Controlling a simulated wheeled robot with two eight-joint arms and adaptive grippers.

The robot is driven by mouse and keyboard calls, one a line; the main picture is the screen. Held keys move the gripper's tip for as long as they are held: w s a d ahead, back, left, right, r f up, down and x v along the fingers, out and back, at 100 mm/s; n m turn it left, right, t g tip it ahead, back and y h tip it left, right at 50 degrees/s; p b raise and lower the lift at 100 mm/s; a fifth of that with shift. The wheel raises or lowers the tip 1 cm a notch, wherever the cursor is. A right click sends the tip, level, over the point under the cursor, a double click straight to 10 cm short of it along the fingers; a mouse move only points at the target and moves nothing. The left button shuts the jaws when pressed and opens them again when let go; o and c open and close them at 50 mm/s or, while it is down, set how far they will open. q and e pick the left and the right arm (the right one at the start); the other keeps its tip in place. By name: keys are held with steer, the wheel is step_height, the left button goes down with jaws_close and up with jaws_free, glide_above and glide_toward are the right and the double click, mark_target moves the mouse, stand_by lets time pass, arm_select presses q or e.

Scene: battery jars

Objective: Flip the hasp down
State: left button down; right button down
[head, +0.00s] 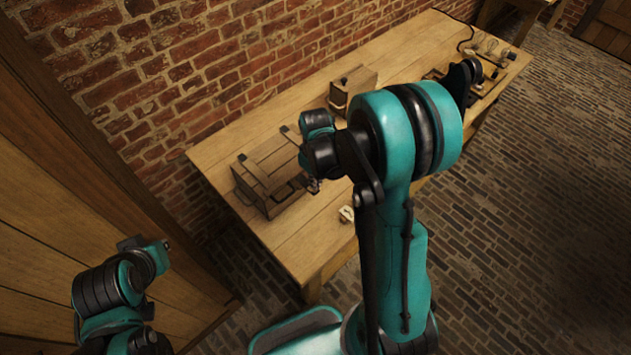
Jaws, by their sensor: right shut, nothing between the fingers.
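A wooden box (264,178) with dark metal fittings sits on the near left part of the wooden table (330,232). The hasp on it is too small and dark to make out, and my right wrist hides part of the box's right side. My right gripper (313,186) is at the box's front right edge, pointing down, mostly hidden behind its own wrist; it is shut and empty. I cannot tell whether it touches the box. My left arm is folded at the lower left, and its gripper cannot be made out clearly (140,243).
A second wooden box (353,86) stands further back against the brick wall (150,70). A small pale object (346,214) lies near the table's front edge. Equipment with glass bulbs (491,55) stands at the far right end.

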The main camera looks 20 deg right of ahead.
arm_select(q)
steer(key=shift+f+b, duration=0.5)
arm_select(e)
steer(key=shift+s+d+f+t, duration=0.1)
steer(key=shift+s+f+t, duration=0.1)
steer(key=shift+f+t, duration=0.15)
